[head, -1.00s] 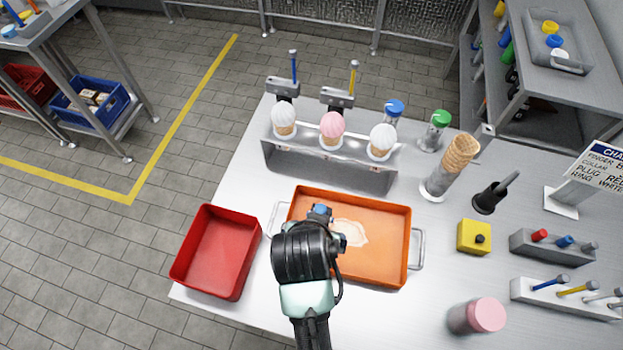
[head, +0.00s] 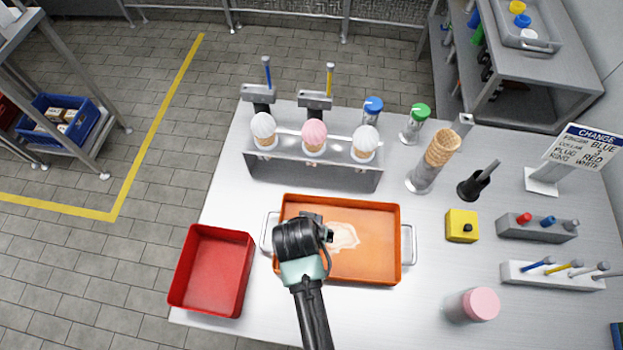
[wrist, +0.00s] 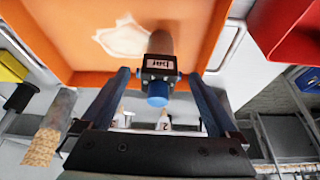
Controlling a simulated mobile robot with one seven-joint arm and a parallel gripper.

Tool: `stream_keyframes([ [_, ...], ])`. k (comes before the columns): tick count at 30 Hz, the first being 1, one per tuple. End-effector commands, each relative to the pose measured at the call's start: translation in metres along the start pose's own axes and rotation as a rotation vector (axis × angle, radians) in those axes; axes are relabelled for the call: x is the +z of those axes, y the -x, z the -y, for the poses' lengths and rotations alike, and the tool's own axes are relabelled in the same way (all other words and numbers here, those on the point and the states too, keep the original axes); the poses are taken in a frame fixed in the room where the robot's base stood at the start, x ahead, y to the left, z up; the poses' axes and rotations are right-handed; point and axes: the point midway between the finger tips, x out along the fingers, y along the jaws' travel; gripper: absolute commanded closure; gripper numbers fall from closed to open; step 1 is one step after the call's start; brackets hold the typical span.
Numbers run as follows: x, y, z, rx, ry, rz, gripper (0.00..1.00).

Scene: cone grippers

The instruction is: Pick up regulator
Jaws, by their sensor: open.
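The regulator (wrist: 160,65) shows in the wrist view as a grey body with a dark square face, a white "bar" label and a blue knob. It is at the orange tray (head: 384,211); whether it rests on the tray floor I cannot tell. My gripper (wrist: 157,80) is open, with one blue finger on each side of the regulator. Gaps show between the fingers and it. In the head view my black wrist (head: 299,240) is over the tray's left part and hides most of the regulator and fingers. A pale puddle (head: 343,236) lies in the tray.
A red bin (head: 240,260) stands left of the tray. A metal rack (head: 310,172) with cones is behind it. A cone-topped cylinder (head: 424,176), yellow box (head: 462,226) and pink-topped jar (head: 481,304) stand to the right.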

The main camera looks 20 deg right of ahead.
Motion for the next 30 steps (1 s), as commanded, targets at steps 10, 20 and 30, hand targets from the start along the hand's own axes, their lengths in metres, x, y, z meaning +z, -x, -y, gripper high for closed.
stream_keyframes([
  [10,-0.006,-0.039,-0.002,0.001,0.0,0.001,0.05],
  [20,-0.006,-0.047,-0.002,0.0,0.0,-0.001,0.05],
  [30,-0.006,-0.046,-0.002,0.0,0.0,0.0,0.55],
])
